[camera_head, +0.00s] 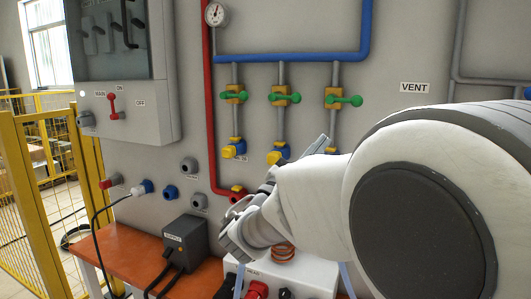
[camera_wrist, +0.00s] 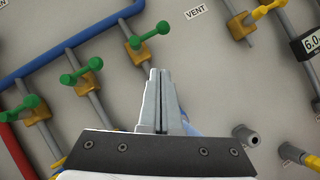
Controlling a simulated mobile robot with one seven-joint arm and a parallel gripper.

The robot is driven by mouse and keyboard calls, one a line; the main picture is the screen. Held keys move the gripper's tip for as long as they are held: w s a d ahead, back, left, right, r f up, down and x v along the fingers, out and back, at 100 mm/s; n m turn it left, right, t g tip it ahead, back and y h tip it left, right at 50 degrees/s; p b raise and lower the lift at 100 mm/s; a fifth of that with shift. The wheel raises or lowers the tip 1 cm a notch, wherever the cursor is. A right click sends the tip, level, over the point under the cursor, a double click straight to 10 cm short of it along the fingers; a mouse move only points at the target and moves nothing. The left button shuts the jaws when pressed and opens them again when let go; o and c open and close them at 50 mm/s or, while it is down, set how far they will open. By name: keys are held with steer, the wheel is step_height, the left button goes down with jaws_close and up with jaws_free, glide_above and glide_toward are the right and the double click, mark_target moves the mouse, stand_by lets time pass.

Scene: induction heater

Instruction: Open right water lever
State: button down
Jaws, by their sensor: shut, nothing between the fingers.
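The right water lever (camera_head: 345,100) is a green handle on a yellow valve, the rightmost of three below a blue pipe. It lies roughly level, across its vertical grey pipe. In the wrist view the right lever (camera_wrist: 150,35) shows just beyond my fingertips, slightly left of them. My gripper (camera_wrist: 161,72) is shut and empty, pointing toward the panel. In the head view my gripper (camera_head: 318,146) is below the right valve, partly hidden by my arm. I see no contact with the lever.
The middle lever (camera_head: 285,97) and left lever (camera_head: 235,96) stand to the left on similar valves. Blue pipe (camera_head: 290,57) runs above. A VENT label (camera_head: 414,87) is on the wall at right. An orange table (camera_head: 140,243) with boxes stands below.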

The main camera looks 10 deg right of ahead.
mark_target(344, 100)
steer(key=w+d+r, duration=0.1)
steer(key=d+r, duration=0.4)
steer(key=shift+w+d+r, duration=0.25)
steer(key=shift+w+d, duration=0.05)
steer(key=shift+w, duration=0.1)
steer(key=shift+p, duration=0.3)
steer(key=shift+d+n+t, duration=0.1)
steer(key=shift+n+t, duration=0.3)
